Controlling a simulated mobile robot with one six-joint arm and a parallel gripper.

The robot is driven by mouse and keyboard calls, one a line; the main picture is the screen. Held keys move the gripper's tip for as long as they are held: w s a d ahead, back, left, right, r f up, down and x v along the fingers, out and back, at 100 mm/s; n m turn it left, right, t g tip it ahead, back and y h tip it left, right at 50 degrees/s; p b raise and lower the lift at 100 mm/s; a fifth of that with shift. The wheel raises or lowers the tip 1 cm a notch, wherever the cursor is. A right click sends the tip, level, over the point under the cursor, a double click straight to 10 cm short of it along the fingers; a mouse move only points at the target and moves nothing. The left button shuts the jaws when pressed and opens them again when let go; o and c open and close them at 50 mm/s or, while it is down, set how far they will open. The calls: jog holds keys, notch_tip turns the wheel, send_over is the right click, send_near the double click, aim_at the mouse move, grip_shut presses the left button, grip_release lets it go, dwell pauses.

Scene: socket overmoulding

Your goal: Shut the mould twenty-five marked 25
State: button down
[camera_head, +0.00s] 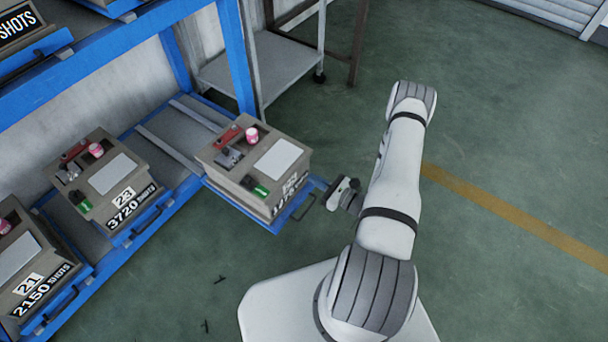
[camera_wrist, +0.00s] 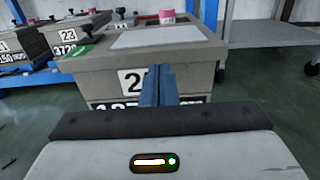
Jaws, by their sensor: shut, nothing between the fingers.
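A grey-brown mould (camera_head: 243,186) sits on a blue-edged tray (camera_head: 282,222) that sticks out from the blue rack. A "2" shows on its front in the wrist view (camera_wrist: 205,75); the second digit is hidden behind my fingers, so I cannot read the full number. Its top carries a pale plate, a pink cup, a red part and a green part. My gripper (camera_wrist: 159,72) is shut and empty, with its blue fingers in front of the mould's front face. I cannot tell whether they touch it. In the head view my gripper (camera_head: 330,190) is just beyond the tray's handle (camera_head: 304,208).
Moulds marked 23 (camera_head: 88,211) and 21 (camera_head: 14,291) sit further in on the blue rack (camera_head: 165,218), to the left. A grey shelf cart (camera_head: 270,62) stands behind. Green floor (camera_head: 500,130) is open to the right.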

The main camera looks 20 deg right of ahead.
aim_at(296, 168)
jog(key=shift+b+x, duration=0.55)
jog(key=shift+x, duration=1.85)
jog(key=shift+w, duration=0.15)
